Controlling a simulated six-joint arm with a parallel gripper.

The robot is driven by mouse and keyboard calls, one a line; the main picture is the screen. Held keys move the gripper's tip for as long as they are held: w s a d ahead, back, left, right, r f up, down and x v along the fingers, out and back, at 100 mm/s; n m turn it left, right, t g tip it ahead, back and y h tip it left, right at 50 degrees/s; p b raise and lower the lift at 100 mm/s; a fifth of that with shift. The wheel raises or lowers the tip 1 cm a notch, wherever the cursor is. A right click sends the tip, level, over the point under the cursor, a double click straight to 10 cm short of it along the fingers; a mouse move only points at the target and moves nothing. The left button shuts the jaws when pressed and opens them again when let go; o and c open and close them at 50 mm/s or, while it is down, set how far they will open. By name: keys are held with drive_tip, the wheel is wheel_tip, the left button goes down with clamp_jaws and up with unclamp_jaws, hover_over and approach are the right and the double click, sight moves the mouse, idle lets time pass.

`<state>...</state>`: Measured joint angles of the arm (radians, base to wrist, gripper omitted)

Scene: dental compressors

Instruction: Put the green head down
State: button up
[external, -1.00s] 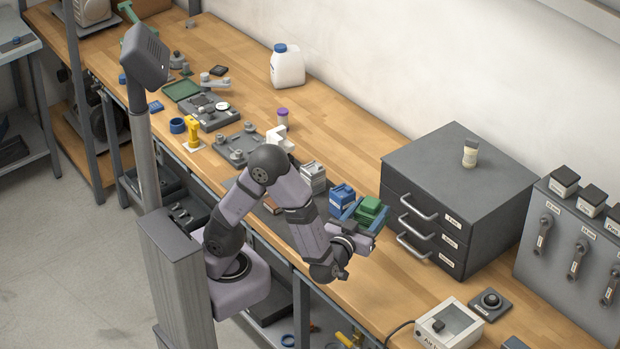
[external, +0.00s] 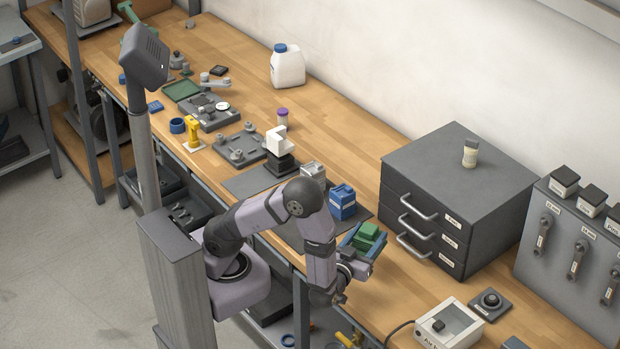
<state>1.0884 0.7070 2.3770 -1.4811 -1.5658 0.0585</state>
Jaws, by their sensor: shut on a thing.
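The green head (external: 364,239) is a stepped green block between the fingers of my gripper (external: 362,244), to the right of the dark mat (external: 250,183). My gripper is shut on it; the fingers flank it on both sides. I cannot tell from this view whether its underside touches the bench or hangs above it. The blue head (external: 342,204) stands upright on the mat, just up and left of my gripper. A light grey head (external: 313,174) stands further left on the mat, partly behind my arm.
A dark drawer cabinet (external: 440,190) with protruding handles stands right of my gripper. A white-topped piece on a black base (external: 280,150) stands at the mat's left part. Bare bench lies between gripper and cabinet.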

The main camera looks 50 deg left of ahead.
drive_tip(key=shift+f, duration=3.55)
drive_tip(key=shift+f, duration=0.2)
drive_tip(key=o, duration=1.5)
drive_tip(key=shift+r, duration=0.1)
drive_tip(key=shift+r, duration=0.1)
drive_tip(key=shift+s+d, duration=0.2)
drive_tip(key=shift+s, duration=0.1)
drive_tip(key=b+v, duration=0.2)
drive_tip(key=v, duration=0.9)
drive_tip(key=shift+s, duration=0.15)
